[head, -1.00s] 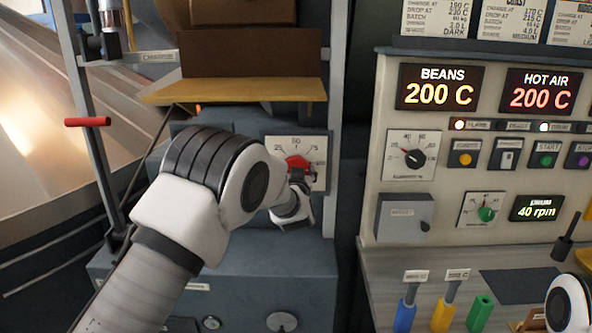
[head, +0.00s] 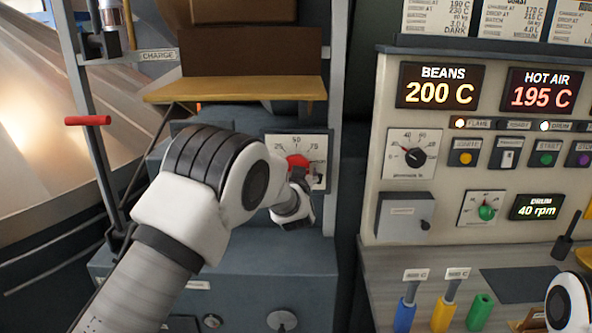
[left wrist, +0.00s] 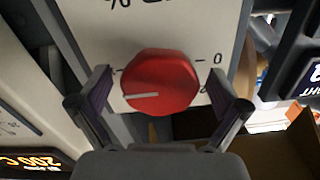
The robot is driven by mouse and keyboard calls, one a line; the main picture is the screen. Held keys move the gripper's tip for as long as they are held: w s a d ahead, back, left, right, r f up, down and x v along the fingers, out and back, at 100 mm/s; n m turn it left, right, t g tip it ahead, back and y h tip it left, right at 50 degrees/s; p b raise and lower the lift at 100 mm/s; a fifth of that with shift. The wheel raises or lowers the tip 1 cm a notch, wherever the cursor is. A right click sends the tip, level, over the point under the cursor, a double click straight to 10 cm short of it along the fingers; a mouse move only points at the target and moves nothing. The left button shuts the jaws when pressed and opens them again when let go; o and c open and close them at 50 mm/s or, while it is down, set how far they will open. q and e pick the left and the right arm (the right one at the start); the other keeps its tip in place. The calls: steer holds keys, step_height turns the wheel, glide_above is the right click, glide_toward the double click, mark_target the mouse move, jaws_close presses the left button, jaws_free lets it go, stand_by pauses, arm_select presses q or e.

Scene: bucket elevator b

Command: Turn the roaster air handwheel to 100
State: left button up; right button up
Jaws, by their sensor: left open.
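The roaster air handwheel is a red knob (left wrist: 160,82) on a white dial plate (left wrist: 185,25). In the left wrist view its white pointer line points left and slightly down, away from the 0 mark at right. My left gripper (left wrist: 159,82) is open, with one finger on each side of the knob and a gap visible at both sides. In the head view the left gripper (head: 306,190) is partly hidden.
A control panel (head: 375,170) stands to the right, its displays reading BEANS 200 C and HOT AIR 195 C (head: 541,91). A yellow shelf (head: 235,89) with boxes juts out above the dial. A red-handled lever (head: 88,120) is at left.

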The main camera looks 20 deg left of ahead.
arm_select(q)
steer(key=v, duration=0.8)
steer(key=s+a+f+g, duration=0.25)
steer(key=s+f, duration=0.25)
steer(key=f, duration=0.6)
steer(key=s+a+f+m+g+h, duration=0.1)
steer(key=s+a+f+g, duration=0.3)
steer(key=f, duration=0.7)
steer(key=s+a+f+g, duration=0.1)
steer(key=s+f, duration=0.5)
steer(key=f, duration=0.4)
steer(key=s+f+g+h, duration=0.1)
steer(key=s+f+g, duration=0.3)
steer(key=s, duration=0.6)
steer(key=s+f+g+h, duration=0.1)
steer(key=s+f+g, duration=0.1)
steer(key=s+f, duration=0.6)
steer(key=s+d+r+g+h, duration=0.1)
steer(key=s+d, duration=0.1)
steer(key=s, duration=0.5)
steer(key=s+d+r+g+h, duration=0.1)
steer(key=s+d+g, duration=0.1)
steer(key=s, duration=0.6)
steer(key=shift+s+r, duration=0.25)
steer(key=shift+s, duration=0.05)
